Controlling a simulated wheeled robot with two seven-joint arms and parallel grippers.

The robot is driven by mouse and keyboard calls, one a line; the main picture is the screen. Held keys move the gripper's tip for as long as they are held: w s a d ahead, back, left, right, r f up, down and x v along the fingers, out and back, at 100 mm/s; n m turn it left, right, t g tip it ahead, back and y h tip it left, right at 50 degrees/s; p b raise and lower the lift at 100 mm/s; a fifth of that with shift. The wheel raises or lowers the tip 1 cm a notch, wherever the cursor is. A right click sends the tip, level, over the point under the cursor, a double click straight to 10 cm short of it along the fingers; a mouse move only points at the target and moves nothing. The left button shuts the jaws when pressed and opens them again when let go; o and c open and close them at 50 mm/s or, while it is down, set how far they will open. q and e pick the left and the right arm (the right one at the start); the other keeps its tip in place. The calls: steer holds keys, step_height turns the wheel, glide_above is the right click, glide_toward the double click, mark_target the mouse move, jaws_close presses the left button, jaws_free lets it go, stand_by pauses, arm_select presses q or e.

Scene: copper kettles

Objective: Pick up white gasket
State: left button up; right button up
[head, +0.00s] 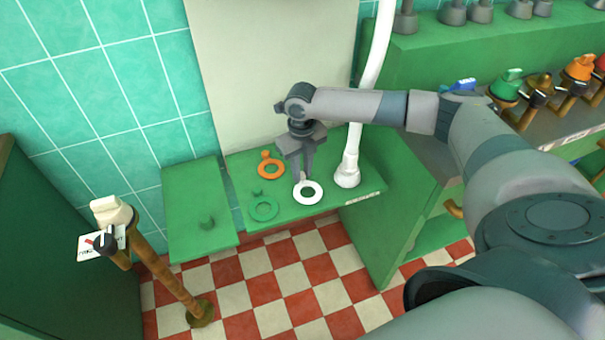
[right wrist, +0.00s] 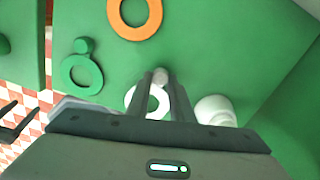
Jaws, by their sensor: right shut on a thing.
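The white gasket (head: 307,192) is a flat ring with a small knob, at the front of a green shelf (head: 333,205). My right gripper (head: 302,177) reaches down over it from above. Its fingers are shut on the gasket's knob. In the right wrist view the white ring (right wrist: 134,100) shows partly behind the fingers (right wrist: 160,85). I cannot tell whether the ring still touches the shelf.
An orange gasket (head: 271,168) and a green gasket (head: 263,209) lie on the shelf to the left. A white pipe (head: 350,165) stands close on the right. A valve post (head: 165,270) stands at left. Capped valves (head: 508,88) line the right counter.

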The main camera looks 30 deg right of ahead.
mark_target(302, 175)
step_height(302, 175, up, 8)
steer(key=shift+f, duration=0.1)
arm_select(q)
steer(key=shift+s+f, duration=0.5)
steer(key=shift+f, duration=0.05)
arm_select(e)
steer(key=shift+r, duration=0.35)
arm_select(q)
step_height(302, 175, down, 7)
steer(key=w+d+t+p, duration=0.1)
steer(key=d+t+p, duration=0.1)
steer(key=p, duration=0.5)
steer(key=shift+w+d+t+h+p, duration=0.2)
steer(key=shift+t+h+p, duration=0.1)
steer(key=shift+h+p, duration=0.1)
arm_select(e)
steer(key=s+a+m, duration=0.8)
steer(key=m, duration=1)
steer(key=s+a+r+m, duration=0.1)
steer(key=s+a+m, duration=0.7)
steer(key=m, duration=1)
steer(key=shift+s+r, duration=0.25)
steer(key=shift+s, duration=0.45)
arm_select(q)
steer(key=shift+c, duration=0.5)
